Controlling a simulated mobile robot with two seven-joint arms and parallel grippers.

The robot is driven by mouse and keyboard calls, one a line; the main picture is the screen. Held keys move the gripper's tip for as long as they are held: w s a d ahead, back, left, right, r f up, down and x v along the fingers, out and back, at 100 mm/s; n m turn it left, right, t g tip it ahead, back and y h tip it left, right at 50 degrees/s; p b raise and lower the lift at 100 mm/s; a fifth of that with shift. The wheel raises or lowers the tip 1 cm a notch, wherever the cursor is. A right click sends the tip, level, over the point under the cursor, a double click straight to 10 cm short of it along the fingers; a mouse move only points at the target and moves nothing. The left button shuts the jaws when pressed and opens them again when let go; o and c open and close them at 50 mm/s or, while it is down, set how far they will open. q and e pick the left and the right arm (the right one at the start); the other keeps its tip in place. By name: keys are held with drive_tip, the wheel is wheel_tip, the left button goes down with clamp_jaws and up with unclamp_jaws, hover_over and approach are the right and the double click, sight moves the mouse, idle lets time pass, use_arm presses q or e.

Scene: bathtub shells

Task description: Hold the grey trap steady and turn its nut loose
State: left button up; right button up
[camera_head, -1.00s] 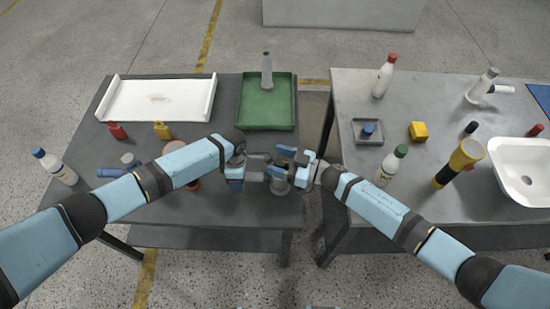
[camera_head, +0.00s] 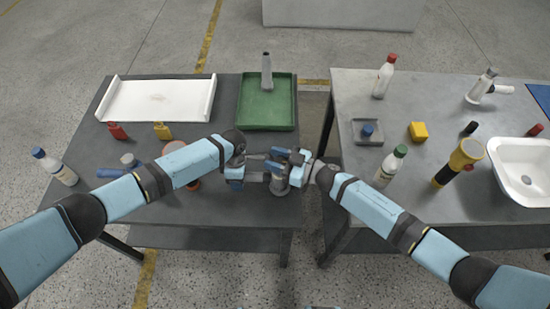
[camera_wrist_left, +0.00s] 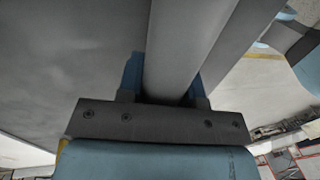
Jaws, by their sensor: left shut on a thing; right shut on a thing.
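The grey trap (camera_head: 280,188) stands near the right edge of the dark left table, mostly covered by my grippers in the head view. My left gripper (camera_head: 264,177) is shut on the trap's grey body from the left. In the left wrist view the trap's grey tube (camera_wrist_left: 182,50) runs between the blue fingers of the left gripper (camera_wrist_left: 163,88). My right gripper (camera_head: 285,164) comes in from the right, a little higher, and is shut on the upper part of the trap. The nut is hidden there by its fingers.
A green tray (camera_head: 266,122) with a grey piece stands behind the grippers. A white shell (camera_head: 135,100) lies back left. A gap separates the tables; on the right one, a green-capped bottle (camera_head: 392,167) and a torch (camera_head: 458,163) stand near my right arm.

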drive_tip(key=m+t+h, duration=0.3)
drive_tip(key=t, duration=0.1)
drive_tip(key=shift+w+m+t, duration=0.15)
drive_tip(key=shift+m+t, duration=0.25)
drive_tip(key=shift+w+d+m+t+h, duration=0.15)
drive_tip(key=shift+w+m+t+h, duration=0.05)
drive_tip(key=shift+m+t+h, duration=0.95)
drive_tip(key=shift+h, duration=0.25)
drive_tip(key=o, duration=0.9)
drive_tip(key=shift+d, duration=0.1)
drive_tip(key=shift+o, duration=0.2)
drive_tip(key=v, duration=1.2)
drive_tip(key=shift+f, duration=0.15)
